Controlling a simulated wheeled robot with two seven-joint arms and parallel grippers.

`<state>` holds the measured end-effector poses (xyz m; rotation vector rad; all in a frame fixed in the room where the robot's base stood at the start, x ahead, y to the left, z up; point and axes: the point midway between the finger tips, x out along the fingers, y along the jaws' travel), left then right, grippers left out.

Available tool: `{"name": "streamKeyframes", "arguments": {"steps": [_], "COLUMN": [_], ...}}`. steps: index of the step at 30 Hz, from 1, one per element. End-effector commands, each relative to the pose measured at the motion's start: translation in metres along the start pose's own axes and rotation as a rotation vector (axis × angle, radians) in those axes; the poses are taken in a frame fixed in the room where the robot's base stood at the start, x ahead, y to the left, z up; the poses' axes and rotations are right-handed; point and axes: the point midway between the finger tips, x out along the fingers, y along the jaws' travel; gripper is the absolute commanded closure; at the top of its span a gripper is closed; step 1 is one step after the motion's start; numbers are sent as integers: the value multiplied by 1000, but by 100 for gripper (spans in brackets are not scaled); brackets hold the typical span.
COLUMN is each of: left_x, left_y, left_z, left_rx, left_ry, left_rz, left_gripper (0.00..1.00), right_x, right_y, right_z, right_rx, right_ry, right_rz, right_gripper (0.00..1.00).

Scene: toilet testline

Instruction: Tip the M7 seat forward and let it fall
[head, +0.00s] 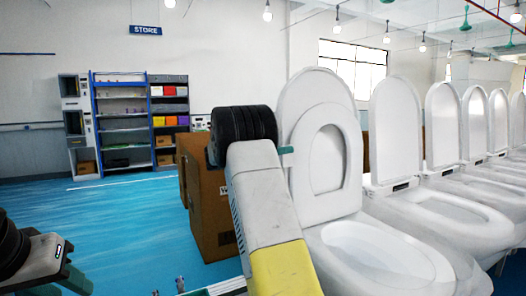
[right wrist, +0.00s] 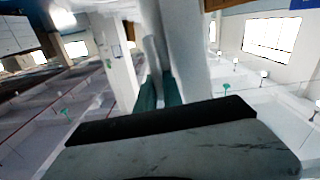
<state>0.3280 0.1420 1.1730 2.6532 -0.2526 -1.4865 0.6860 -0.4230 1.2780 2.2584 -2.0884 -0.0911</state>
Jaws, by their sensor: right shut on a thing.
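The nearest toilet (head: 375,252) has its white seat ring (head: 352,142) raised, standing close to upright in front of its raised lid (head: 312,85). I cannot read an M7 label on it. My right gripper (head: 287,150) is at the left edge of this seat, shut on it; the arm partly hides the toilet's left side. In the right wrist view the teal fingers (right wrist: 160,92) have a white edge between them. My left gripper (head: 72,268) is at the lower left, away from the toilets; its jaw gap is unclear.
A row of further toilets with raised lids (head: 395,125) runs to the right, close beside the nearest one. Cardboard boxes (head: 208,220) stand behind my right arm. Shelves (head: 122,120) stand at the back wall. The blue floor (head: 120,220) on the left is clear.

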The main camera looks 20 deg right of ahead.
Motion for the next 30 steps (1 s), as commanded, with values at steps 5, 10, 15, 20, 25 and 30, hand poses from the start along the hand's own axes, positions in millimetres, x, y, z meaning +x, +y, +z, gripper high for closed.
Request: {"name": "streamKeyframes", "arguments": {"steps": [5,10,15,20,25,30], "left_x": [0,0,0,0,0,0], "left_y": [0,0,0,0,0,0], "left_z": [0,0,0,0,0,0], "left_rx": [0,0,0,0,0,0], "left_ry": [0,0,0,0,0,0], "left_rz": [0,0,0,0,0,0], "left_gripper": [64,64,64,64,64,64], "right_x": [0,0,0,0,0,-1], "right_y": [0,0,0,0,0,6], "right_z": [0,0,0,0,0,-1], "right_rx": [0,0,0,0,0,19], "right_ry": [0,0,0,0,0,0], "right_rz": [-1,-1,-1,-1,-1,-1], "right_gripper": [100,100,100,100,100,100]}}
